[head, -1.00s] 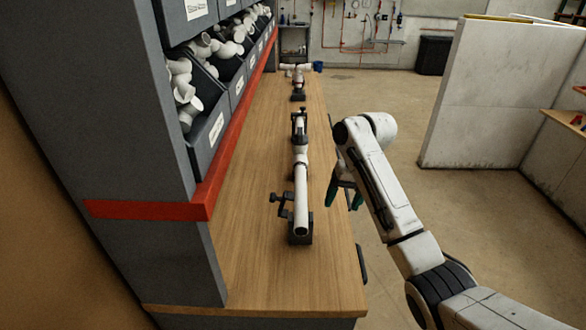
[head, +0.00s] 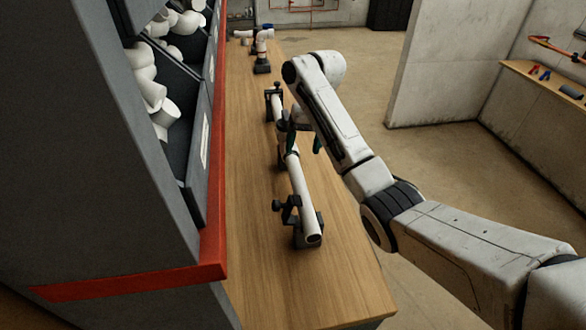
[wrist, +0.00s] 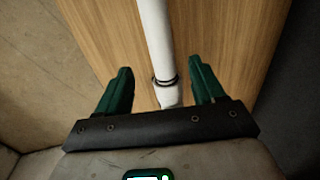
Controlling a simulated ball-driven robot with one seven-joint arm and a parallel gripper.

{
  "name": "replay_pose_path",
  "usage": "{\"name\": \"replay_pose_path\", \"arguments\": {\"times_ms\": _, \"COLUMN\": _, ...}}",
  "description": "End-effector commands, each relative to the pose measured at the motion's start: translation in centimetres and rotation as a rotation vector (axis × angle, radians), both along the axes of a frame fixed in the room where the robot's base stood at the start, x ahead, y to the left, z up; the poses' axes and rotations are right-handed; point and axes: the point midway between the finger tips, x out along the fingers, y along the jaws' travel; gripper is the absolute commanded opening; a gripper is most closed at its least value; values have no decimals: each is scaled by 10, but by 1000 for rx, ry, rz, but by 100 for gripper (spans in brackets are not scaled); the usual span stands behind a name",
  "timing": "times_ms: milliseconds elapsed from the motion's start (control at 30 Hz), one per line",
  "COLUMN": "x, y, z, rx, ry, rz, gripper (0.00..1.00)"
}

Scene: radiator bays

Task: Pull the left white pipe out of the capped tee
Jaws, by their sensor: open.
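A long white pipe (head: 301,195) runs along the wooden bench, its open near end held in a dark clamp (head: 289,211). Its far end meets a white fitting, likely the capped tee, largely hidden behind my arm in the head view. In the wrist view the pipe (wrist: 155,30) ends at a dark ring, beyond which the fitting (wrist: 168,97) shows. My gripper (head: 304,143) is open over this joint. In the wrist view its green fingers (wrist: 160,66) stand on either side of the joint, apart from it. Another white pipe (head: 277,106) lies beyond, at a far clamp.
Grey bins (head: 170,90) of white fittings and a red rail (head: 219,200) line the left side of the bench (head: 340,270). Another assembly (head: 262,45) stands at the back. The bench's right edge is open to the floor. A pale partition wall (head: 440,70) stands right.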

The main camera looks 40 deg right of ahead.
Motion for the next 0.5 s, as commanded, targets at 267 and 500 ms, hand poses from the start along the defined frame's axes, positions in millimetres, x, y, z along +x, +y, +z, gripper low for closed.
{"name": "replay_pose_path", "arguments": {"times_ms": 267, "x": 5, "y": 9, "z": -50, "rx": 2, "ry": 5, "rz": 1, "gripper": 68}}
{"name": "replay_pose_path", "arguments": {"times_ms": 500, "x": 8, "y": 14, "z": -80, "rx": 1, "ry": 1, "rz": 1, "gripper": 68}}
